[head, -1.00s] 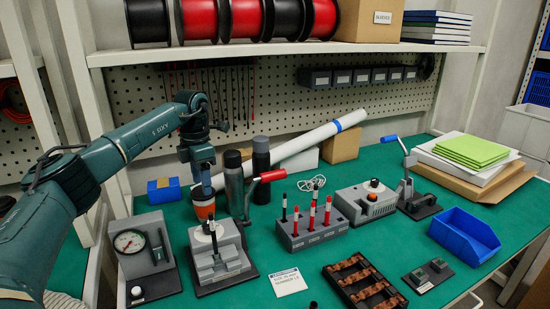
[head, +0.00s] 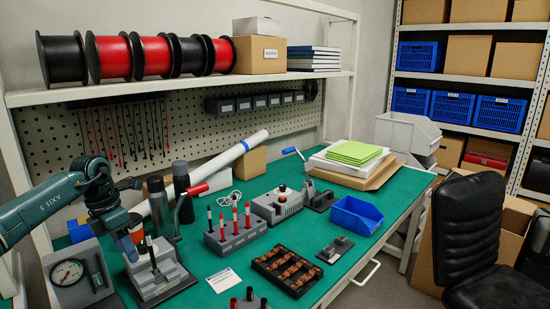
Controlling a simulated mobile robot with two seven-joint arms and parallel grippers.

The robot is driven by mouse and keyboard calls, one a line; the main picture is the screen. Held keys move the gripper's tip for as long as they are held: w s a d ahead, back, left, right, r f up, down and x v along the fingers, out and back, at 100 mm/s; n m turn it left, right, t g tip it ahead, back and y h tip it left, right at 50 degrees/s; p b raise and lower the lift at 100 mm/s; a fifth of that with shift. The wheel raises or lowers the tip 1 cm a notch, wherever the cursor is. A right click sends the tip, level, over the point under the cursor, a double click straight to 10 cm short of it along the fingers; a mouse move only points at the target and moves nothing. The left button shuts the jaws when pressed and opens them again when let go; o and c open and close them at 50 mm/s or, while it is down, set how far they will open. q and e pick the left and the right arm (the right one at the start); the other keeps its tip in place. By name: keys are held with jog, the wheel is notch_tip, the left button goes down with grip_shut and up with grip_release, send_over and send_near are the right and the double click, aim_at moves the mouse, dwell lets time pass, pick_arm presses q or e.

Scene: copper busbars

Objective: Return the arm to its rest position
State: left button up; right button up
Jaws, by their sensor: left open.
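My left arm (head: 45,208) is dark teal and comes in from the left edge, bending down at the wrist. My right gripper is not in view.
A tray of copper busbars (head: 287,270), a rack of red-handled tools (head: 236,240) and a blue bin (head: 356,215) lie rightward. A black chair (head: 470,240) stands right.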

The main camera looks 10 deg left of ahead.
pick_arm(q)
jog(key=s+d+f+h+p, duration=0.1)
jog(key=d+f+h, duration=0.3)
jog(key=d, duration=0.7)
jog(key=s+d+f+h, duration=0.1)
jog(key=d+f+h, duration=0.3)
jog(key=d, duration=0.8)
jog(key=s+d+r+n+t+h+p, duration=0.1)
jog(key=s+d+n+t+h, duration=0.3)
jog(key=d, duration=0.3)
jog(key=s+d+r+n+t+h+p, duration=0.1)
jog(key=s+d+r+n+t+h, duration=0.15)
jog(key=d+n, duration=0.4)
jog(key=s+a+f+n+t+y+p, duration=0.1)
jog(key=s+a+f+n+y, duration=0.4)
jog(key=n, duration=0.9)
jog(key=s+a+f+n+t+y+p, duration=0.2)
jog(key=s+a+f+n+y, duration=0.3)
jog(key=s+f+n+y, duration=0.3)
jog(key=s+n, duration=0.3)
jog(key=n, duration=0.4)
jog(key=shift+s+a+f, duration=0.2)
jog(key=shift+s+a, duration=0.2)
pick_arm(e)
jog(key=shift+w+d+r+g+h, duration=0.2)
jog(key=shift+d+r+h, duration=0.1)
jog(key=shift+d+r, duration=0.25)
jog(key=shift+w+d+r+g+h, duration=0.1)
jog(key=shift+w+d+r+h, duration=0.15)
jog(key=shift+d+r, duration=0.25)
